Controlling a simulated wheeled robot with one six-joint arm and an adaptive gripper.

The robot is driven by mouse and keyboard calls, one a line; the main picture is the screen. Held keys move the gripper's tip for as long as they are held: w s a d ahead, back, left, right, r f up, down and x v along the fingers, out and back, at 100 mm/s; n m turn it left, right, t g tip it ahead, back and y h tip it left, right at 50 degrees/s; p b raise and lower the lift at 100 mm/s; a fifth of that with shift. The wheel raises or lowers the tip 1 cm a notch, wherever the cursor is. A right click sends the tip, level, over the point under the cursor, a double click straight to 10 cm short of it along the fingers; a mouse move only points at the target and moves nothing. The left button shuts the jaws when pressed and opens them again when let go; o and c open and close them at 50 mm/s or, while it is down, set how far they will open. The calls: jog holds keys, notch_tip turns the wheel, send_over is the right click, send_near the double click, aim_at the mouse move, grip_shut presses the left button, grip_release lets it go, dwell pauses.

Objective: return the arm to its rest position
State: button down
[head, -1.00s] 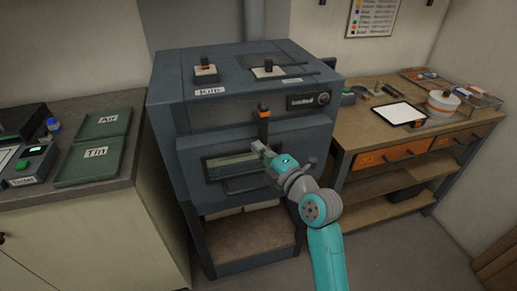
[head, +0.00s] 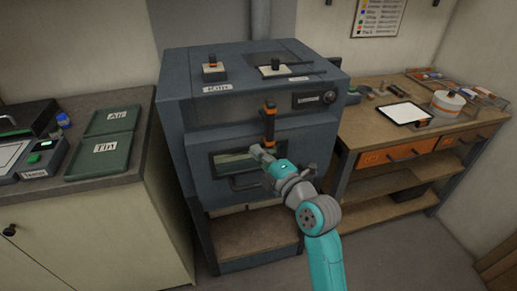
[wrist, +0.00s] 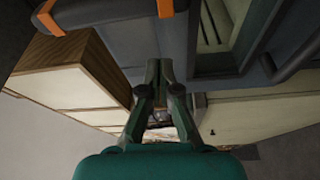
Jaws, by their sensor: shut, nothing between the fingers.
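My gripper (head: 258,151) is in front of the dark blue-grey kiln (head: 262,112) in the head view, close to its front window (head: 232,158). My teal and grey arm (head: 325,258) reaches up to it from the bottom of the picture. In the wrist view my gripper (wrist: 158,66) is shut with its dark green fingers together and nothing between them. From the head view I cannot tell whether its tip touches the kiln front.
An orange-and-black handle (head: 269,122) stands out from the kiln front by my gripper. Left is a counter with green trays (head: 104,159). Right is a wooden bench (head: 372,128) with a tablet (head: 402,113) and drawers. Floor (head: 385,250) shows clear right of my arm.

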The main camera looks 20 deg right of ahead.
jog(key=v, duration=0.7)
jog(key=s+d+f+m+g+h, duration=0.15)
jog(key=s+f+m+h, duration=0.35)
jog(key=s+f+m, duration=1)
jog(key=s+f+m+g+h, duration=0.1)
jog(key=s+m, duration=0.4)
jog(key=s, duration=2.3)
jog(key=shift+f+m, duration=0.3)
jog(key=shift+f, duration=0.4)
